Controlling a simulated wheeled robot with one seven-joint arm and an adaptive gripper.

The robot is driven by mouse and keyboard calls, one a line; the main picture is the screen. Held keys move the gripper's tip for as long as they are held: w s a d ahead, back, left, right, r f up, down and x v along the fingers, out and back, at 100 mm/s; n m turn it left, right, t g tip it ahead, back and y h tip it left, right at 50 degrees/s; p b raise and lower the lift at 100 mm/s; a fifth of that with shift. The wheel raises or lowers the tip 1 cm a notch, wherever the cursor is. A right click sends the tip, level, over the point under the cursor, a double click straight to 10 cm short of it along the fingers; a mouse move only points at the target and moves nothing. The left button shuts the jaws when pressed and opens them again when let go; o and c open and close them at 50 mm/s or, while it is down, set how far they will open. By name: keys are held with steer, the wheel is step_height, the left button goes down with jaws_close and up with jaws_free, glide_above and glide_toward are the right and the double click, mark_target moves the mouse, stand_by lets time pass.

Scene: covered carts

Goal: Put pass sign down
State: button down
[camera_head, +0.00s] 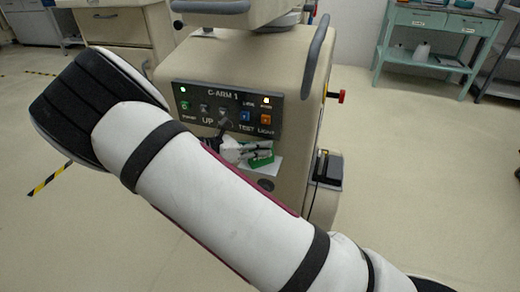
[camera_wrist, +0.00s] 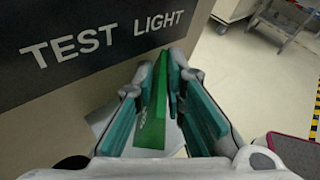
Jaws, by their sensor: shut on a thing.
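The pass sign (camera_wrist: 155,112) is a green plate standing on edge between the fingers of my gripper (camera_wrist: 168,88) in the wrist view. The fingers have teal inner pads and are shut on it. In the head view my gripper (camera_head: 238,150) is in front of the C-arm machine's panel, just below the TEST and LIGHT labels. The green sign (camera_head: 262,159) shows at its right side, partly hidden by the fingers. A white patch (camera_head: 269,169) lies just below the sign. I cannot tell whether the sign touches it.
The beige C-arm machine (camera_head: 298,130) has a dark control panel (camera_head: 228,108) with buttons and lit lamps. A grey handle (camera_head: 318,55) rises at its right. A teal cart (camera_head: 436,38) stands at the back right. The floor on the right is mostly clear.

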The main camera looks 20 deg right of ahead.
steer(key=c, duration=1.6)
jaws_free()
steer(key=shift+c, duration=0.2)
